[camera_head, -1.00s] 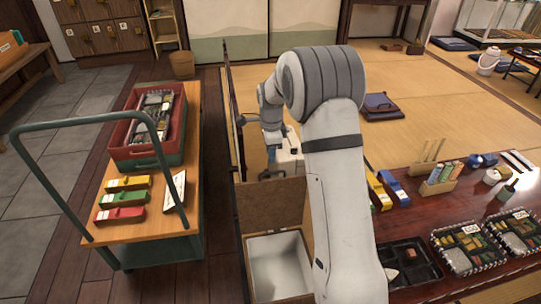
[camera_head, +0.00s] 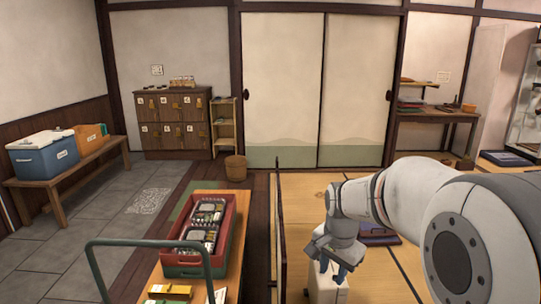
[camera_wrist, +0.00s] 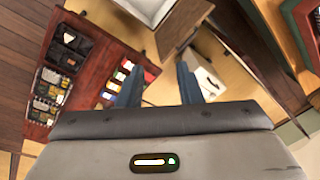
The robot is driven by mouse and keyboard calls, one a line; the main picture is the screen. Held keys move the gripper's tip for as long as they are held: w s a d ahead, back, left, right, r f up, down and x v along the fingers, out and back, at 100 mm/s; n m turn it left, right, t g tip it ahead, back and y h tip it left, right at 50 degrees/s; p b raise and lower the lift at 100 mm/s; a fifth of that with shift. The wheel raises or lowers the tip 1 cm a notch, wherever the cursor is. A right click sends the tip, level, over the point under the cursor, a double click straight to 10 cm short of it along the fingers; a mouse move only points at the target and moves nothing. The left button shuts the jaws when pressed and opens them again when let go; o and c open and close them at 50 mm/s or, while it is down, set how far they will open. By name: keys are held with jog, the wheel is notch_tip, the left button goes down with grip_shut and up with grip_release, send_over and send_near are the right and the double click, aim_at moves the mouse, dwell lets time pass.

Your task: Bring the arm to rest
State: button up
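My arm reaches in from the right edge of the head view, bent, with its wrist hanging down. My gripper (camera_head: 337,268) points downward above a white box (camera_head: 328,289) near the low wooden partition. In the wrist view my gripper (camera_wrist: 160,72) shows two blue-grey fingers well apart, with nothing held between them. The white box also shows just beyond the right finger in the wrist view (camera_wrist: 209,84). I cannot tell whether the gripper touches it.
A dark partition (camera_head: 280,235) stands between cart and arm. A lacquered table (camera_wrist: 92,62) with lunch boxes shows in the wrist view. Tatami floor (camera_head: 305,190) lies open behind.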

jog(key=s+r+n+t+p, duration=0.1)
jog(key=s+r+n+p, duration=0.8)
jog(key=s+r, duration=0.4)
jog(key=s+p, duration=0.1)
jog(key=s, duration=0.4)
jog(key=shift+s+d+r, duration=0.15)
jog(key=shift+s+d, duration=0.05)
jog(key=shift+s, duration=0.05)
